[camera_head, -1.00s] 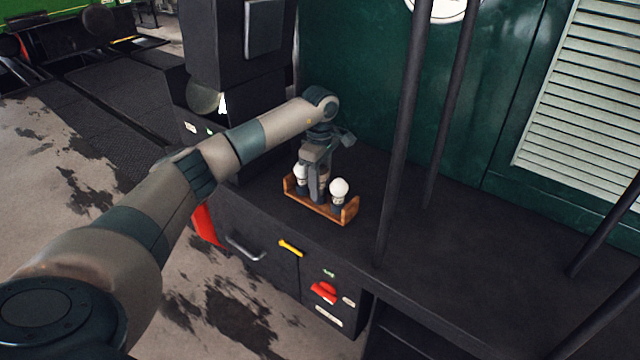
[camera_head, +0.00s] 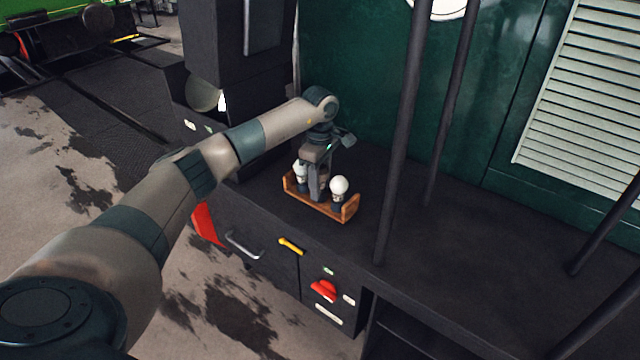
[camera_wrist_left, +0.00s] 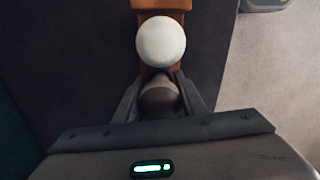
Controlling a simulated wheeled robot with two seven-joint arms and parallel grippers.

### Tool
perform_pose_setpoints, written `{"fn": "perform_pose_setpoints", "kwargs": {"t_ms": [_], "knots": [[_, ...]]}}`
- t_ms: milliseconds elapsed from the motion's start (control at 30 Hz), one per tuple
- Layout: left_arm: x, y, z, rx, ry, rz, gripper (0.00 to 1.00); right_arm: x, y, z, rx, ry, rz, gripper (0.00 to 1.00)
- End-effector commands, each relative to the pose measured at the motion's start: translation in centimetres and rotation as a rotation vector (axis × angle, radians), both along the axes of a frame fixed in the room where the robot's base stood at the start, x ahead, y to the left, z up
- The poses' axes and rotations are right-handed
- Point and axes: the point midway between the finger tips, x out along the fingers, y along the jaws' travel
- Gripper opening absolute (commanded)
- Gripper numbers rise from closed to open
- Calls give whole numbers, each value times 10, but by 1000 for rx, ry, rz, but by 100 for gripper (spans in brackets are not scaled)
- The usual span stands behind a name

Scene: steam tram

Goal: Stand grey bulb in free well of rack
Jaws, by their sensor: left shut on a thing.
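The wooden rack (camera_head: 350,212) stands on the dark bench top, with one white bulb (camera_head: 339,186) near its right end and another white bulb (camera_head: 299,171) near its left end. My left gripper (camera_head: 317,195) points down at the middle of the rack, between the two white bulbs. In the left wrist view its fingers are shut on the grey bulb (camera_wrist_left: 160,97), in line with a white bulb (camera_wrist_left: 161,41). In the head view the fingers mostly hide the grey bulb. I cannot tell whether its base is in the well. My right gripper is not in view.
Dark upright posts (camera_head: 400,140) rise from the bench right of the rack. A dark cabinet (camera_head: 236,50) stands behind my left arm. A green wall (camera_head: 350,80) lies behind. The bench top (camera_head: 470,245) right of the posts is clear.

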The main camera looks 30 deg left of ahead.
Motion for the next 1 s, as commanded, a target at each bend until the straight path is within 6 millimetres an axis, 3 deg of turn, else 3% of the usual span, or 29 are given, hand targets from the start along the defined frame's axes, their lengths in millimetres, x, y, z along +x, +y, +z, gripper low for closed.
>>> {"fn": "perform_pose_setpoints", "kwargs": {"t_ms": [833,867,900,933,1000], "knots": [[0,0,-9,0,1,0,15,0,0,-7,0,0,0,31],[0,0,-9,0,1,0,42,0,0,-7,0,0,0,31],[0,0,-9,0,1,0,52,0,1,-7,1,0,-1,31],[0,0,-9,0,1,0,59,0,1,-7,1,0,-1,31],[0,0,-9,0,1,0,59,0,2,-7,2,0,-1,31]]}}
